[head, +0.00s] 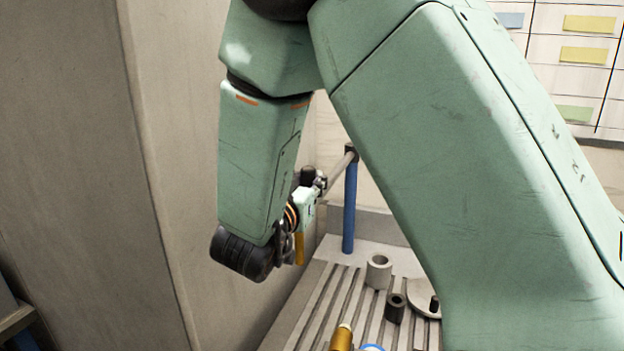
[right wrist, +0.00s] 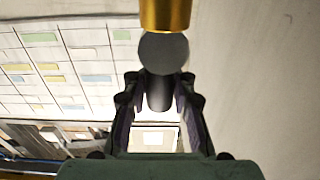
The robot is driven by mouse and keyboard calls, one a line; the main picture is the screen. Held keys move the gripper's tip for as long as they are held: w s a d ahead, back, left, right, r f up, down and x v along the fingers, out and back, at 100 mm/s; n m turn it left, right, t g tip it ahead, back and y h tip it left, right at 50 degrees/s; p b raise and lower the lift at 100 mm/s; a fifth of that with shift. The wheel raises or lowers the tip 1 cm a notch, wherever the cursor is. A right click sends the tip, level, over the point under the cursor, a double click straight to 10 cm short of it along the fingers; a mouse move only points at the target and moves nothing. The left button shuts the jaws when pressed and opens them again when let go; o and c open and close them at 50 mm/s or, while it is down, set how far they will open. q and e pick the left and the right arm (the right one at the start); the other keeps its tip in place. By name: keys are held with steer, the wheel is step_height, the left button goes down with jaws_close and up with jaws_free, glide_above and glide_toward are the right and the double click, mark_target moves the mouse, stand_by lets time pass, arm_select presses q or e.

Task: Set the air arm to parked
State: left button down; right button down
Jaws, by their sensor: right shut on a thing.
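The air arm is a grey bar (head: 340,173) reaching left from the top of a blue post (head: 349,208). A grey round face (right wrist: 163,52) and the brass tube (right wrist: 165,12) show just beyond. My left gripper is not in view.
Below is a slotted bench plate (head: 312,315) bearing a grey ring (head: 378,271), a dark short cylinder (head: 395,308), a round disc (head: 422,297) and a brass piece (head: 342,338). A tall grey wall panel (head: 170,200) stands close left. A board with coloured labels (head: 570,60) is behind.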

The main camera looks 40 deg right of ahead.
steer(key=c, duration=1.6)
jaws_free()
steer(key=shift+w+a, duration=0.15)
steer(key=o, duration=0.5)
steer(key=shift+a+r, duration=0.15)
steer(key=shift+a, duration=0.2)
steer(key=shift+d, duration=0.3)
steer(key=shift+r, duration=0.35)
steer(key=r, duration=0.9)
steer(key=shift+s, duration=0.35)
steer(key=shift+w+r, duration=0.1)
steer(key=shift+w+a, duration=0.2)
